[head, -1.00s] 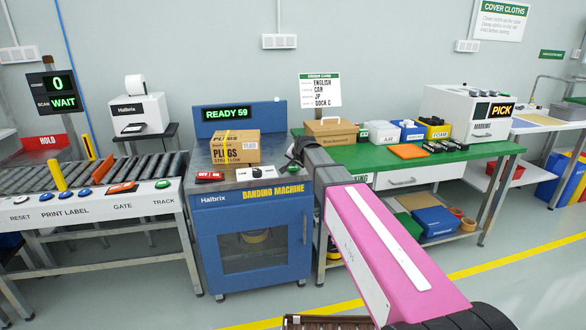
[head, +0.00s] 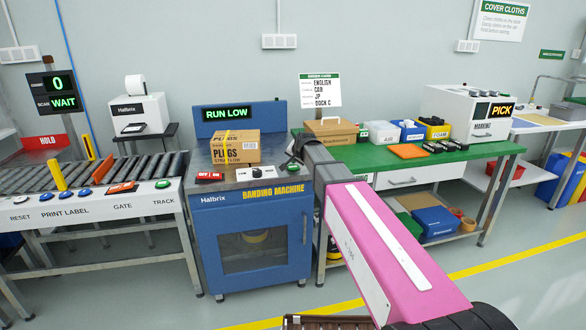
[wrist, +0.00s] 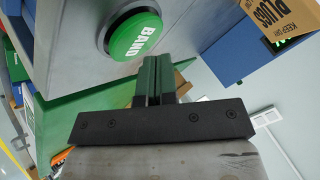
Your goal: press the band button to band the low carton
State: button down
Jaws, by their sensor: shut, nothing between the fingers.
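The low carton (head: 235,148), brown and printed PLUGS, sits on the top of the blue banding machine (head: 250,235). The machine's display (head: 227,114) reads RUN LOW. The round green BAND button (wrist: 135,36) shows large in the wrist view, in a dark ring on the machine's metal top. My gripper (wrist: 157,65) is shut and empty, its fingertips close by the button's edge; I cannot tell whether they touch it. The carton's corner also shows in the wrist view (wrist: 275,15).
A red OFF switch (head: 209,176) and a small white dial panel (head: 255,173) sit along the machine's front edge. A roller conveyor (head: 90,175) stands left. A green bench (head: 400,155) with a brown box (head: 331,130) and bins stands close on the right.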

aim_at(294, 166)
jog(key=shift+r, duration=0.2)
jog(key=shift+r, duration=2.5)
